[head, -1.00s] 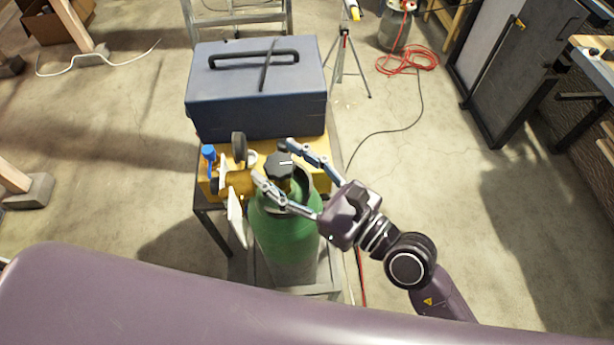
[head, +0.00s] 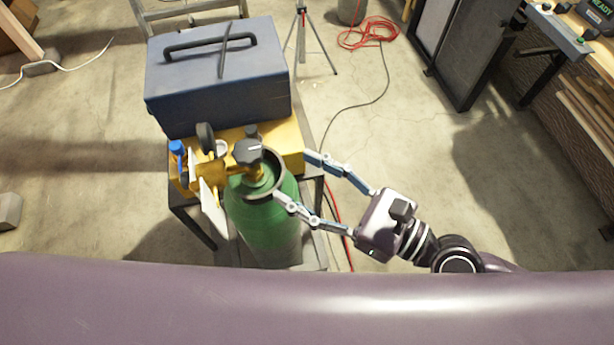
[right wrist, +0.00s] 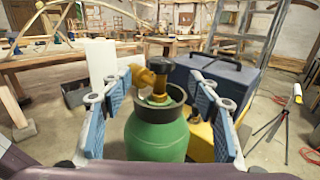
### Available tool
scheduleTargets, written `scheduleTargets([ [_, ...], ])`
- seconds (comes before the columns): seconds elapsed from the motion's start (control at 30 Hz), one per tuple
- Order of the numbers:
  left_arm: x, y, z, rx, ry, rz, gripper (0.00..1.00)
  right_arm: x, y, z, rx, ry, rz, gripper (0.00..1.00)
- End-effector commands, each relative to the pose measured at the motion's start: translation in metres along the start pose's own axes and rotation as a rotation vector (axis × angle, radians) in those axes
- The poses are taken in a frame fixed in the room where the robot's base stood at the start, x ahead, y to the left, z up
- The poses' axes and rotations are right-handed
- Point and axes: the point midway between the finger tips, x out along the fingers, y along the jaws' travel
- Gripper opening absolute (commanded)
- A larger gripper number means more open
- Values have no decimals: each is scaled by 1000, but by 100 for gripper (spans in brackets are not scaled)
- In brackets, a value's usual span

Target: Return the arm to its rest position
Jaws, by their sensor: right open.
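My right gripper (head: 294,178) is open and empty in the head view, to the right of a green gas cylinder (head: 262,222) with a black knob (head: 248,152) on its brass valve. One fingertip overlaps the right edge of the cylinder's collar; I cannot tell whether they touch. In the right wrist view the fingers (right wrist: 160,90) are spread wide, with the green cylinder (right wrist: 155,135) upright beyond and between them, the knob (right wrist: 160,47) on top. My right arm reaches in from the lower right of the head view. My left gripper is not in view.
A blue-grey toolbox (head: 215,85) stands behind the cylinder on a yellow-topped stand (head: 290,143). A tripod (head: 308,40), a red coiled hose (head: 365,33) and a workbench (head: 560,35) are farther off. The concrete floor (head: 420,150) to the right is mostly clear.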

Motion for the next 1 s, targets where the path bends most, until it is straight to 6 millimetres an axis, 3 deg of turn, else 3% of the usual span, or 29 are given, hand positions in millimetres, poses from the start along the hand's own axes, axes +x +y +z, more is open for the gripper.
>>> scheduleTargets([
  [0.77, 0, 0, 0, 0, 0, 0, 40, -4, -4, -4, 9, 7, -11, 56],
  [0.87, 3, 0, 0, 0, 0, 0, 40, -2, -19, -20, 64, 20, -46, 56],
  [1.0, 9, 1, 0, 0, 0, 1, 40, 1, -66, -72, 264, 57, -168, 56],
])
